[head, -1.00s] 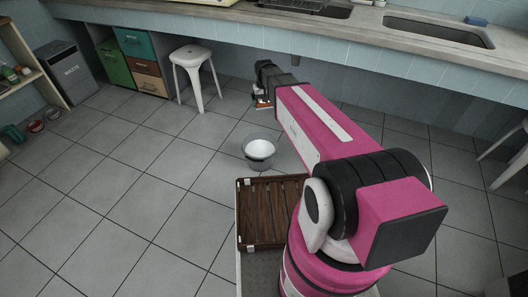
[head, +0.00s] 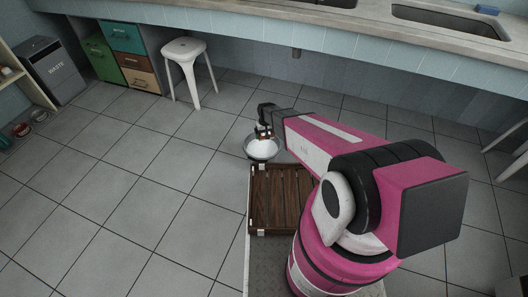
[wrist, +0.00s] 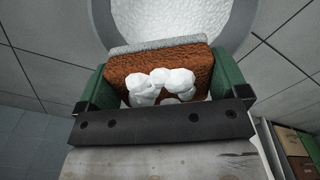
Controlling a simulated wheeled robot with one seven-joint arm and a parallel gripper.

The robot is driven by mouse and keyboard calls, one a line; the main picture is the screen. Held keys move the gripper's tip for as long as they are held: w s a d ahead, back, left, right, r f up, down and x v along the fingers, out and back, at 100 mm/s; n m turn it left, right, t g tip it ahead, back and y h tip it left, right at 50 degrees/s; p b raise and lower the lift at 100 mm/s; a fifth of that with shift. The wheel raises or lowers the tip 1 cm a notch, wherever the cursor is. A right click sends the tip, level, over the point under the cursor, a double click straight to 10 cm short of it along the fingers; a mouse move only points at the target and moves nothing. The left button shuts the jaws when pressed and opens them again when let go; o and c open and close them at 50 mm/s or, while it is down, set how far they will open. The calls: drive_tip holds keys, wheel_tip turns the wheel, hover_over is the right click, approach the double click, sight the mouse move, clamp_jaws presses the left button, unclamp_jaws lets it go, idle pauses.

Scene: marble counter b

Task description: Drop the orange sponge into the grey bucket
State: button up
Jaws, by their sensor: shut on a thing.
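My gripper (wrist: 160,88) has its green fingers shut on the two sides of the orange sponge (wrist: 165,68), which has a grey layer along one edge and white foam on its face. In the head view my gripper (head: 264,131) is over the grey bucket (head: 276,155), and the sponge is too small there to make out well. The bucket is round, stands on the tiled floor and holds white foam. In the wrist view the bucket's grey rim (wrist: 245,22) shows just beyond the sponge. The sponge appears above the bucket; the exact height is unclear.
A brown slatted wooden tray (head: 284,199) lies just in front of the bucket. A white stool (head: 186,65), coloured drawers (head: 128,52) and a waste bin (head: 56,70) stand at the back left. The floor left of the bucket is clear.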

wheel_tip(320, 180, down, 7)
idle(0.7)
drive_tip(key=shift+r, duration=0.1)
drive_tip(key=o, duration=0.5)
